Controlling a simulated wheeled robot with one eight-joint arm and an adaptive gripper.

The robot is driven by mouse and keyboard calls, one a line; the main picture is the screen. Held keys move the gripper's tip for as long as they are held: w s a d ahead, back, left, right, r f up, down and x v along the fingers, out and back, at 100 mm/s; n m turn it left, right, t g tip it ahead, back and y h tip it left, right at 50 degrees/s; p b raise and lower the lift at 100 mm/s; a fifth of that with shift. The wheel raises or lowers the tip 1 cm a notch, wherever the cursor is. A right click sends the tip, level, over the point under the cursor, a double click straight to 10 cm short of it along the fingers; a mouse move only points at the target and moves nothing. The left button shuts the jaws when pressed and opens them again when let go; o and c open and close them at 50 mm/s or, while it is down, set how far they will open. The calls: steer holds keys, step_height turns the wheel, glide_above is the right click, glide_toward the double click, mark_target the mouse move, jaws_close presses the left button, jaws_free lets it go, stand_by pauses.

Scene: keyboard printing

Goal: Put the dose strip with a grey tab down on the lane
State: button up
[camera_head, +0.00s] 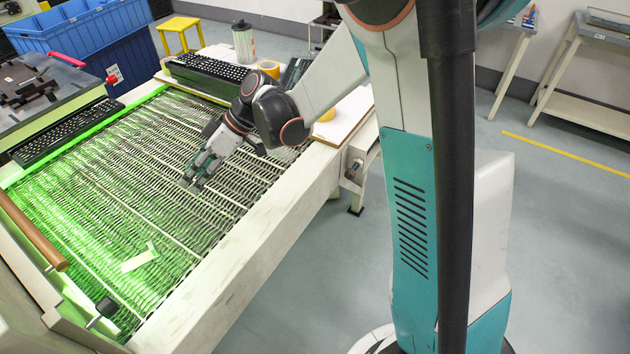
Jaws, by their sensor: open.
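The lane (110,205) is a wide slatted mesh bed, lit green along its left and front part. A pale strip (139,261) lies flat on the lane near its front end. A small tab (151,247) sticks up or out at its upper right; its colour is hard to tell in the green light. My gripper (190,183) is open over the right middle of the lane, pointing down, well apart from the strip. I see nothing between its fingers, though they are small here. I cannot tell whether the fingertips touch the mesh.
A black keyboard (66,131) lies along the lane's far left edge, another keyboard (208,72) at its far end. A brown roller (32,231) and a black knob (106,307) stand at the left front. Blue crates (84,37), a yellow stool (179,27) and a bottle (243,43) are behind.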

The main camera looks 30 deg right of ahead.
steer(key=s+d+r+m+t+h, duration=0.2)
steer(key=s+d+r+m+h, duration=0.1)
steer(key=s+d, duration=0.3)
steer(key=s+d+r+m+t+h, duration=0.2)
steer(key=s+d+m, duration=0.3)
steer(key=s, duration=0.4)
steer(key=s+d+r+m+t+h, duration=0.2)
steer(key=s+d+r+m+h, duration=0.1)
steer(key=s+d, duration=0.4)
steer(key=shift+s+d+r+m+h, duration=0.15)
steer(key=shift+d+r+m+h, duration=0.25)
steer(key=shift+m+h, duration=0.2)
